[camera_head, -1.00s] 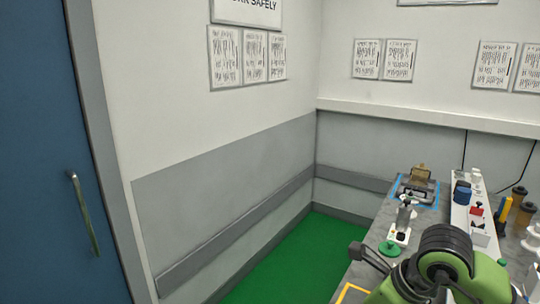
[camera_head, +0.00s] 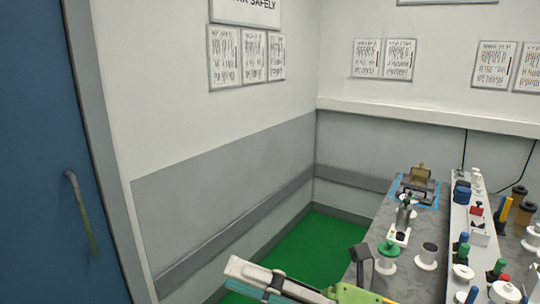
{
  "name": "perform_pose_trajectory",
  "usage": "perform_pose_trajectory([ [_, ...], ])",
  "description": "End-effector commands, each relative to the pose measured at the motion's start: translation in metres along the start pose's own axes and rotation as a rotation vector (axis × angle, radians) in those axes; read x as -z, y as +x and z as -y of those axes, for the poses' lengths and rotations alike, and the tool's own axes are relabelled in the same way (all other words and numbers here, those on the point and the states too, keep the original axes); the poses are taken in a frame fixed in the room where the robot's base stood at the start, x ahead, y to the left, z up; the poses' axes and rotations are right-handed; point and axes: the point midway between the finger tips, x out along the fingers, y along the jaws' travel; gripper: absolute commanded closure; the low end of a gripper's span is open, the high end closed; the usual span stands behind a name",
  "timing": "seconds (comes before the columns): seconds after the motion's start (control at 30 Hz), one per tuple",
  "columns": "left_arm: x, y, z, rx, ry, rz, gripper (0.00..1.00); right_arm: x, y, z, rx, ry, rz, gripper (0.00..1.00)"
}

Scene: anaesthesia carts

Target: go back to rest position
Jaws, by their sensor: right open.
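My right gripper (camera_head: 258,278) shows at the bottom edge, low and left of the worktop, over the green floor. It is a light grey part with dark bands, joined to my green arm at its right. The gripper is open, and I see nothing held in it. Its lower parts are cut off by the picture edge. A dark bent piece stands just right of it, before the worktop edge; I cannot tell what it belongs to. My left gripper is not in view.
The worktop (camera_head: 386,225) at right bears a clipboard-like item (camera_head: 416,185) in a blue outline, a green-topped spool (camera_head: 388,255), a white-based grey cup (camera_head: 428,256) and several coloured-capped items. A blue door (camera_head: 45,150) stands at left. The green floor (camera_head: 315,240) between is clear.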

Motion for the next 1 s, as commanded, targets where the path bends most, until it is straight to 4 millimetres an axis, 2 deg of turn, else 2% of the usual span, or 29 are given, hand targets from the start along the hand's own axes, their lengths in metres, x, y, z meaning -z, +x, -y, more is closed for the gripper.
perform_pose_trajectory([
  [0.1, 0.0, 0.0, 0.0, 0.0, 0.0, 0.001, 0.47, -0.047, -0.017, -0.015, -0.119, 0.187, 0.274, 0.47],
  [0.17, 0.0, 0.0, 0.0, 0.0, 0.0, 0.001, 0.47, -0.072, -0.033, -0.013, -0.16, 0.282, 0.414, 0.47],
  [0.23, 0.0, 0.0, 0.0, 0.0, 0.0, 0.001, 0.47, -0.098, -0.057, -0.003, -0.192, 0.398, 0.583, 0.47],
  [0.33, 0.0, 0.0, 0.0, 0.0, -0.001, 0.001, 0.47, -0.124, -0.101, 0.027, -0.207, 0.569, 0.824, 0.47],
  [0.4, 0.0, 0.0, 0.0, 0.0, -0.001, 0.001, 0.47, -0.132, -0.135, 0.055, -0.197, 0.691, 0.992, 0.47],
  [0.47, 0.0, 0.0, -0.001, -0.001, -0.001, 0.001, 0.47, -0.131, -0.166, 0.084, -0.174, 0.799, 1.134, 0.47],
  [0.57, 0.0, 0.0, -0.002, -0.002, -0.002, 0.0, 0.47, -0.112, -0.217, 0.134, -0.108, 0.979, 1.365, 0.47],
  [0.63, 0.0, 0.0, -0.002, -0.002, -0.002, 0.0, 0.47, -0.085, -0.251, 0.168, -0.041, 1.107, 1.516, 0.47],
  [0.7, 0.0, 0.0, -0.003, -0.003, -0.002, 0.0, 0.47, -0.051, -0.279, 0.197, 0.04, 1.227, 1.652, 0.47],
  [0.77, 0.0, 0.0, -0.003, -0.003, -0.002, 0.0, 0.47, -0.016, -0.301, 0.218, 0.12, 1.329, 1.759, 0.47],
  [0.8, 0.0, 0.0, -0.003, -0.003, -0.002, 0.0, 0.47, 0.009, -0.313, 0.23, 0.176, 1.396, 1.824, 0.47],
  [0.9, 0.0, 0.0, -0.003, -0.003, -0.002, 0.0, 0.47, 0.07, -0.336, 0.247, 0.319, 1.543, 1.956, 0.47],
  [1.0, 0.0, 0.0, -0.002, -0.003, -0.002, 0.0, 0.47, 0.125, -0.351, 0.254, 0.458, 1.664, 2.05, 0.47],
])
